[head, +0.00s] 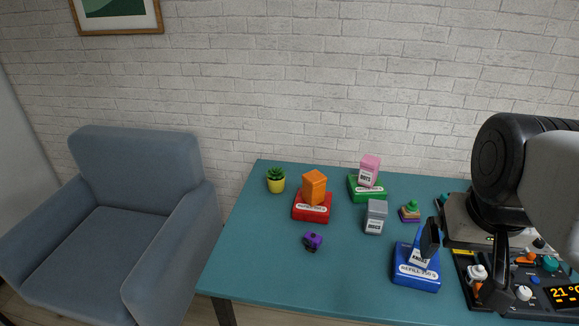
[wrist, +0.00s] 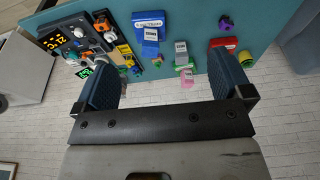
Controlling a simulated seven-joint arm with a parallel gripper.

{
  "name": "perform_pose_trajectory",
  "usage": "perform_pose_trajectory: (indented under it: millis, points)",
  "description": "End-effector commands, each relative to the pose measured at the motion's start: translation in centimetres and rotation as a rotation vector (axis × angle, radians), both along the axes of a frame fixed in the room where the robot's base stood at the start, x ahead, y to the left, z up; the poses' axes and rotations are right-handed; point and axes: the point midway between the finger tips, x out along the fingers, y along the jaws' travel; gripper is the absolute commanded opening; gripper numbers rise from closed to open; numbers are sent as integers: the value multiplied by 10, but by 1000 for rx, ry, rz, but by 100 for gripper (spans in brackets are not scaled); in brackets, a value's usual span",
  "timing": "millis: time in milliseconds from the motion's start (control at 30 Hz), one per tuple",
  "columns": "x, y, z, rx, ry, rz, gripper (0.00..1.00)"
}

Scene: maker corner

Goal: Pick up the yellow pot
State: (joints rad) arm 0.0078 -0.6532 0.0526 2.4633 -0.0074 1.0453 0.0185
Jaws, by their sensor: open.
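The yellow pot (head: 276,185) holds a green spiky plant and stands upright at the table's back left corner in the head view. In the wrist view it shows small at the table edge (wrist: 246,61), close beside the finger on the right. My gripper (head: 464,265) is at the right of the head view, far from the pot, with a finger partly in front of the blue box. In the wrist view my gripper (wrist: 167,85) has its fingers wide apart with nothing held between them.
Between pot and gripper stand an orange block (head: 314,187) on a red box (head: 311,214), a pink box (head: 370,168) on a green box (head: 356,193), a grey box (head: 375,216), a purple toy (head: 313,241) and a blue box (head: 417,281). The table's front left is clear.

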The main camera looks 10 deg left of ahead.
Motion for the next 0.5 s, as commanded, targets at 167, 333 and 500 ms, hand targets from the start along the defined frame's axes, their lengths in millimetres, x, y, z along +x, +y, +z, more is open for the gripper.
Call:
perform_pose_trajectory:
  millis: [167,333,500]
  points:
    - [16,6,5,36,19,-32,97]
    - [37,15,15,83,39,-74,97]
    - [70,30,29,157,76,-141,97]
